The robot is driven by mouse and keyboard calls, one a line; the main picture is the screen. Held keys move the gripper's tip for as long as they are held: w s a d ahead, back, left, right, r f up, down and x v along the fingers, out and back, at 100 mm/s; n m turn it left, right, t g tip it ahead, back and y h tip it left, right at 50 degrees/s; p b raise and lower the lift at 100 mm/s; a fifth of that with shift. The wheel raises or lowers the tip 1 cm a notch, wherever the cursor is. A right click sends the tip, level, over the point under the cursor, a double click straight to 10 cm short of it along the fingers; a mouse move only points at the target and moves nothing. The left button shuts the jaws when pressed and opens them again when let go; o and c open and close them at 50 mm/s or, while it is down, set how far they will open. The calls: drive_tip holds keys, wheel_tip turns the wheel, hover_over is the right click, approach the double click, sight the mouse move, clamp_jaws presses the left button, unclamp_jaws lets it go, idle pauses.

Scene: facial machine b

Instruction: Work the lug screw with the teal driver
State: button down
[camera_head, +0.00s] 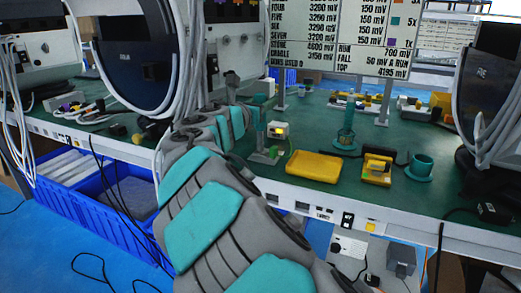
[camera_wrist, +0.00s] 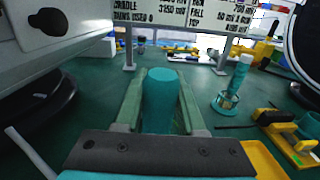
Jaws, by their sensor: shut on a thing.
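My gripper (camera_wrist: 160,108) is shut on an upright teal cylinder (camera_wrist: 160,98), which looks like the handle of the teal driver. Its lower end and tip are hidden in the wrist view. In the head view my gripper (camera_head: 262,125) is above the green bench, left of the yellow tray. A yellow fixture (camera_head: 377,169) with small dark and grey parts sits right of that tray; it also shows at the right of the wrist view (camera_wrist: 287,128). The lug screw is too small to make out.
A yellow tray (camera_head: 314,167) lies near the bench's front edge. A teal stand (camera_head: 345,140) holds another upright teal tool. A teal cup-shaped holder (camera_head: 420,166) stands at the right. A sign board (camera_head: 345,35) stands behind, and dark round machines flank the bench.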

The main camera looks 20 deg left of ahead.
drive_tip(key=m+h, duration=0.1)
drive_tip(key=h, duration=0.1)
drive_tip(key=m+g+h, duration=0.1)
drive_tip(key=m+h, duration=0.1)
drive_tip(key=shift+d, duration=0.35)
drive_tip(key=shift+r, duration=0.15)
